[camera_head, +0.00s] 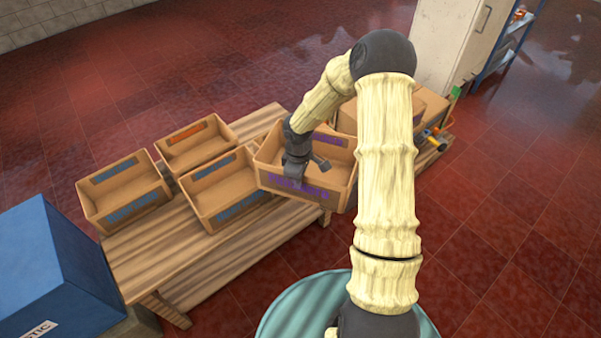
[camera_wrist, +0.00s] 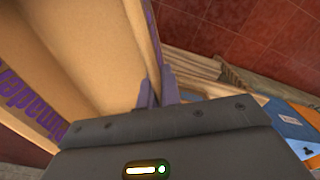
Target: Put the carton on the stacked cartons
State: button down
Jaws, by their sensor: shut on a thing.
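The carton (camera_head: 310,198) is an open tan box with purple lettering. My gripper (camera_head: 297,172) is shut on its wall; in the wrist view the fingertips (camera_wrist: 156,93) pinch the wall, with the carton's inside (camera_wrist: 85,45) to the left. The carton looks tilted and overhangs the bench's front edge; its exact height above the bench is unclear. Tan boxes (camera_head: 432,106) stand behind my arm on the bench's right part. My arm hides much of them, so I cannot tell how they are stacked.
Three open cartons, blue-labelled (camera_head: 124,207), orange-labelled (camera_head: 190,155) and blue-labelled (camera_head: 215,208), stand on the left of the wooden bench (camera_head: 170,265). A blue box (camera_head: 45,265) is at lower left. Small tools (camera_head: 436,136) lie at the bench's right end. A pale cabinet (camera_head: 455,45) stands behind.

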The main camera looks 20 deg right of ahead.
aim_at(297, 191)
jog(key=f+m, duration=0.1)
jog(key=m, duration=0.1)
jog(key=s+f+m+b, duration=0.1)
jog(key=m, duration=0.1)
jog(key=a+f+m, duration=0.1)
jog(key=m, duration=0.1)
jog(key=shift+s+f+b, duration=0.25)
jog(key=shift+s+b, duration=0.05)
jog(key=m, duration=0.1)
jog(key=f+m, duration=0.1)
jog(key=m, duration=0.1)
jog(key=s+f+m+b, duration=0.1)
jog(key=shift+a+m, duration=0.25)
jog(key=shift+m, duration=0.05)
